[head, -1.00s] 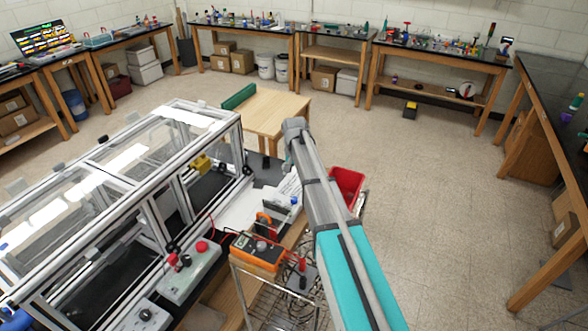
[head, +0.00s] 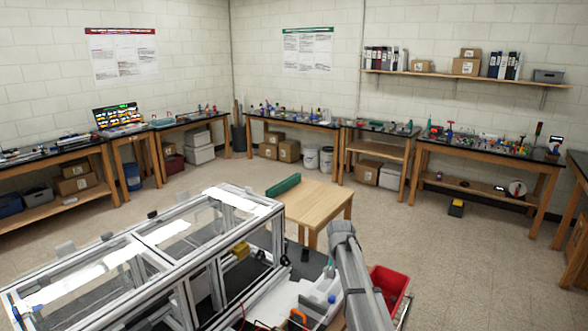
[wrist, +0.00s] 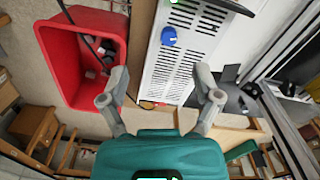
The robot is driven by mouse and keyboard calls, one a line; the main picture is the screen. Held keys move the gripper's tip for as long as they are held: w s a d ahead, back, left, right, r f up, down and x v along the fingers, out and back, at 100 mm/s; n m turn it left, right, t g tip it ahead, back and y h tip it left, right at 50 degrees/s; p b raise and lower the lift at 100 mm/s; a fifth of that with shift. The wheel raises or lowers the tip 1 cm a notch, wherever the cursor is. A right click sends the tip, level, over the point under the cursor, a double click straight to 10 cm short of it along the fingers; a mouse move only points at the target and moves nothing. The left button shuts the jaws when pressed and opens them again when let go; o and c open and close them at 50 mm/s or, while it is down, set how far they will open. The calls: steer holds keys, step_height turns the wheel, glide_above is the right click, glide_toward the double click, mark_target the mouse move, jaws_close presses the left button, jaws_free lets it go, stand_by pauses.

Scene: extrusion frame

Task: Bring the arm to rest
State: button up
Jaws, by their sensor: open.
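My gripper (wrist: 160,78) shows in the wrist view with its two grey fingers spread wide apart. Nothing is held between them. A white vented case (wrist: 182,62) with a blue knob (wrist: 169,36) lies beyond the fingers, apart from them as far as I can tell. In the head view my grey arm rises from the bottom edge, right of centre. My gripper cannot be made out in that view.
A red bin (head: 390,284) is right of my arm; it also shows in the wrist view (wrist: 62,62). The clear-panelled extrusion frame (head: 165,238) stands at left. A wooden table (head: 318,205) is behind. Open floor (head: 470,260) lies to the right.

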steer(key=s+f+n+b, duration=0.1)
steer(key=s+f+b, duration=0.2)
steer(key=s, duration=0.5)
steer(key=s+d+f+n+b, duration=0.1)
steer(key=s+f+b, duration=0.2)
steer(key=s, duration=0.6)
steer(key=s+f+n+b, duration=0.1)
steer(key=s+f+b, duration=0.2)
steer(key=s, duration=0.5)
steer(key=shift+s+d+f+n+b, duration=0.3)
steer(key=shift+s+f+n+b, duration=0.1)
steer(key=shift+f, duration=0.4)
stand_by(0.9)
